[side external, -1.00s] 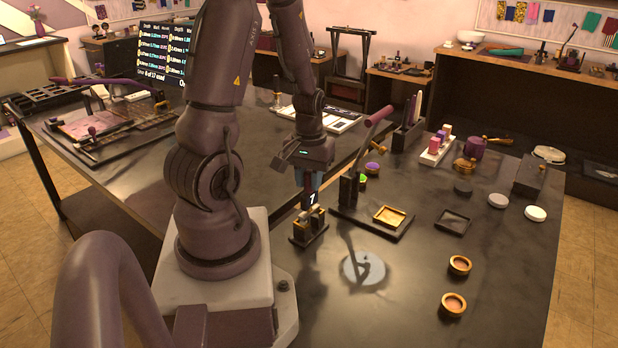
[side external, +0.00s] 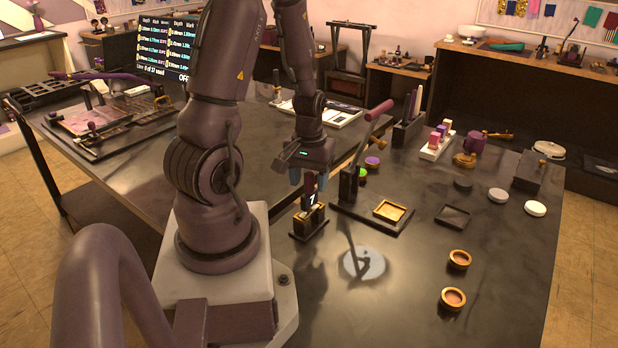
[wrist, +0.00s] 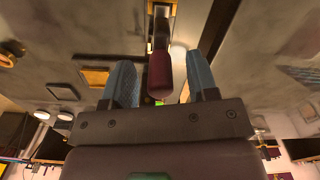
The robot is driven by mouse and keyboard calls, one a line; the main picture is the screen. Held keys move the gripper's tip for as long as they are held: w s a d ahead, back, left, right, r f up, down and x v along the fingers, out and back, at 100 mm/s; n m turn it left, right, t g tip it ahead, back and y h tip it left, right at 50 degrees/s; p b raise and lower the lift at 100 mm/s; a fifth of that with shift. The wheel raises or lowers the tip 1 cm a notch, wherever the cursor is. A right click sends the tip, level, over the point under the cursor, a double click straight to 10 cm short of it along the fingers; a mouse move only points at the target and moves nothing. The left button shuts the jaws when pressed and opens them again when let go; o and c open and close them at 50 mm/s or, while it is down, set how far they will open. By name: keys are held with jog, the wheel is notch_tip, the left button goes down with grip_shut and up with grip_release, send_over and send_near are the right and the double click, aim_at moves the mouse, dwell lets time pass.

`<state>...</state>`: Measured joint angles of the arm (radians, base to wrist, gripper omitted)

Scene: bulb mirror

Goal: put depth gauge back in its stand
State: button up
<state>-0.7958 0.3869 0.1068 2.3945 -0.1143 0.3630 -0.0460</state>
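The depth gauge (side external: 310,187) has a dark red body and a small lit display. It stands upright in its small dark and brass stand (side external: 307,228) on the table. My gripper (side external: 309,179) is right above the stand, with its blue fingers around the gauge's upper part. In the wrist view my gripper (wrist: 162,82) is open, and the gauge's dark red end (wrist: 160,75) lies between the fingers with a gap on each side. The gauge's lower end is hidden in the stand.
A lever press (side external: 352,185) with a brass-coloured square tray (side external: 389,211) stands just right of the stand. Two wooden cups (side external: 459,260) (side external: 453,299) are at the right front. The front table area is mostly clear.

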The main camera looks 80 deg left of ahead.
notch_tip(320, 180, up, 13)
dwell(0.7)
dwell(0.5)
jog(key=w+d+r+m+t, duration=0.1)
jog(key=d+r+m+t, duration=0.1)
jog(key=d, duration=0.5)
jog(key=d+r+m+t, duration=0.1)
jog(key=d+r+m, duration=0.4)
jog(key=d+m, duration=0.1)
jog(key=w+d+r+m+t, duration=0.1)
jog(key=d+r+m+t, duration=0.1)
jog(key=d, duration=0.6)
jog(key=shift+w+r+m+t, duration=0.35)
jog(key=shift+r+m, duration=0.4)
jog(key=shift+m, duration=0.25)
